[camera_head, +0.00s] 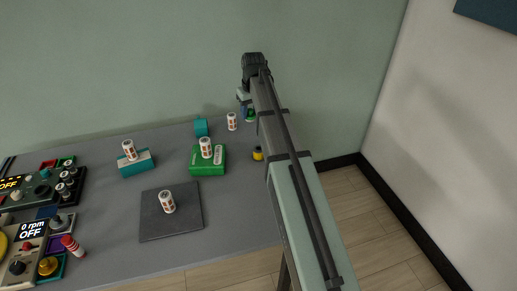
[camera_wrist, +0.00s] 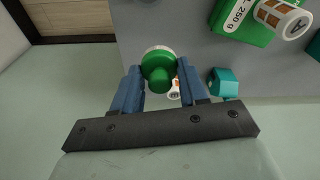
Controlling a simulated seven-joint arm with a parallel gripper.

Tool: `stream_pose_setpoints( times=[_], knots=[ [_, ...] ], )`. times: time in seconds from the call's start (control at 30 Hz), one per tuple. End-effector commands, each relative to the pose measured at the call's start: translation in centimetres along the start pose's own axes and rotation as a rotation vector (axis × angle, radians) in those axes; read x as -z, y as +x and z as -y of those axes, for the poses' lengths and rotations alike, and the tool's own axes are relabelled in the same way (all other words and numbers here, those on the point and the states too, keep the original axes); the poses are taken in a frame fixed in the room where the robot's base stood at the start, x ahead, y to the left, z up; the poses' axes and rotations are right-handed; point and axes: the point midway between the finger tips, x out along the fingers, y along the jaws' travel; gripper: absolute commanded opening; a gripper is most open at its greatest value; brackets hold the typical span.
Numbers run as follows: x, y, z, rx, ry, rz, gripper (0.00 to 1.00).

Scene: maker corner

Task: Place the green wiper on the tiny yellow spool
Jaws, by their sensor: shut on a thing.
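My gripper (camera_wrist: 158,72) is shut on the green wiper (camera_wrist: 158,66), a round green piece with a pale rim held between the two blue fingers. In the head view, my gripper (camera_head: 248,110) is at the back right of the table, partly hidden by my arm, with a bit of green showing at its fingers. The tiny yellow spool (camera_head: 257,154) has a dark part and stands near the table's right edge, in front of the gripper and close beside my arm. I cannot make out its yellow in the wrist view.
A white labelled cylinder (camera_head: 232,121) and a teal piece (camera_head: 201,127) stand at the back. A green box (camera_head: 208,168) bears another cylinder, as does a teal block (camera_head: 136,166). A dark mat (camera_head: 184,224) lies in front. Control panels fill the left.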

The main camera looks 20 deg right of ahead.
Motion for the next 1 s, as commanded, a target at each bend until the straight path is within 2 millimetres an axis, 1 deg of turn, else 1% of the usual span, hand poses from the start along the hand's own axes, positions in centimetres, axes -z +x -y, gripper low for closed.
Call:
stream_pose_setpoints(
  times=[0.03,0.13,0.2,0.33,0.53,0.67,0.77,1.0],
  knots=[
    [-0.9,-0.2,-0.9,-0.001,0.009,0.0,0.13],
    [-2.5,-0.6,-2.0,-0.002,0.013,-0.001,0.13],
    [-3.8,-0.8,-1.4,0.002,-0.014,-0.001,0.13],
    [-5.5,-0.7,-0.6,0.011,-0.078,-0.001,0.13],
    [-5.7,-0.6,-0.5,0.025,-0.169,-0.001,0.13],
    [-5.8,0.0,-0.4,0.029,-0.187,0.0,0.13],
    [-6.1,1.1,-0.4,0.03,-0.189,0.002,0.13],
    [-6.6,4.7,-0.4,0.029,-0.188,0.001,0.13]
  ],
)
